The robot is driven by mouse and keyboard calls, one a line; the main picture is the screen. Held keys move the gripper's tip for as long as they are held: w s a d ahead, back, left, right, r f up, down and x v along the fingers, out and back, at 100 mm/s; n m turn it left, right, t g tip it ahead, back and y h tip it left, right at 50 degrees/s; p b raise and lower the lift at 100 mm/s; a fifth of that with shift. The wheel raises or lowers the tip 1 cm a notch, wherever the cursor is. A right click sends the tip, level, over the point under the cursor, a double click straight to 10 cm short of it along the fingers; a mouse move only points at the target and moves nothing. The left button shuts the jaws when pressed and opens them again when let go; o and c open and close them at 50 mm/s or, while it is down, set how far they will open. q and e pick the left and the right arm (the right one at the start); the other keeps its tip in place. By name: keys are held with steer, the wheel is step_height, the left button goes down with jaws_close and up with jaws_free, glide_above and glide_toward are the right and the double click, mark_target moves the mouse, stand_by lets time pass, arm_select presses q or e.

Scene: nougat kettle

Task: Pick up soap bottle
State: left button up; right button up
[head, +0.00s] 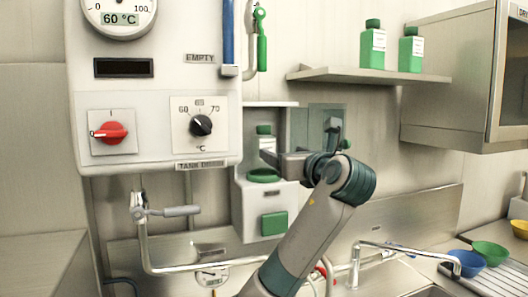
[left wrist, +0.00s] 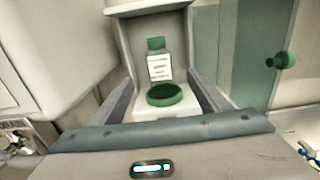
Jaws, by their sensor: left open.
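A soap bottle with a green cap (head: 264,130) and a white label stands upright in the recess of a white wall dispenser (head: 251,200). It also shows in the left wrist view (left wrist: 159,66), straight ahead between the fingers. A round green disc (left wrist: 165,95) sits low in front of it. My left gripper (head: 292,163) is at the right front of the dispenser in the head view. In the left wrist view the gripper (left wrist: 163,82) is open and empty, its fingers apart on either side of the bottle and disc. It partly hides the bottle in the head view. My right gripper is out of view.
Two green labelled bottles (head: 373,45) (head: 411,50) stand on a wall shelf (head: 370,76). A tank control panel (head: 150,100) is left of the dispenser. A glass-like panel (left wrist: 237,50) with a green knob (left wrist: 281,60) is right of the recess. A tap (head: 400,248) stands below right.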

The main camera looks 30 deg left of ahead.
mark_target(267, 147)
arm_select(q)
steer(key=p+x, duration=0.3)
steer(key=x, duration=0.5)
steer(key=shift+w+a, duration=0.4)
steer(key=shift+p, duration=0.3)
steer(key=shift+w+a+p, duration=0.25)
steer(key=shift+a+p, duration=0.1)
steer(key=shift+p, duration=0.1)
steer(key=p+x, duration=0.2)
steer(key=x, duration=0.1)
steer(key=shift+w+a+f, duration=0.1)
steer(key=shift+w+a, duration=0.05)
steer(key=shift+a, duration=0.2)
steer(key=shift+w+a+f, duration=0.15)
steer(key=shift+w+a, duration=0.05)
steer(key=shift+w, duration=0.05)
